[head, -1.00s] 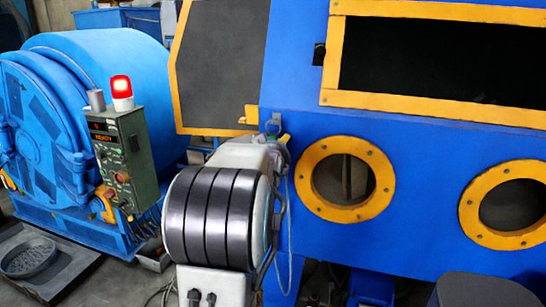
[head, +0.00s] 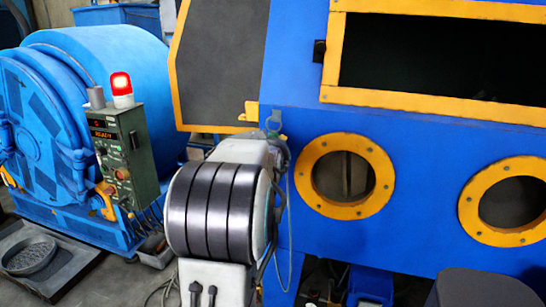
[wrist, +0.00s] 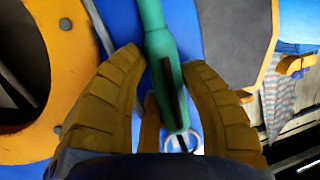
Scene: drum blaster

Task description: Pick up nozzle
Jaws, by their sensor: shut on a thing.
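The nozzle (wrist: 155,45) is a green, elongated thing with a dark slot along it. It runs from the top edge down between the fingers in the wrist view. My gripper (wrist: 163,62) has its two ridged yellow-brown fingers closed on either side of it. A pale ring (wrist: 188,140) shows at the nozzle's lower end; I cannot tell whether they touch. In the head view my own arm hides the gripper, and only a small grey-green piece shows above the arm, by the cabinet edge.
The blue blast cabinet (head: 420,150) stands close, with orange-framed round ports (head: 309,190) and a window. A grey door with an orange frame (head: 215,65) stands at its left. A blue drum machine (head: 95,60) and a green control box (head: 140,150) are at the left.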

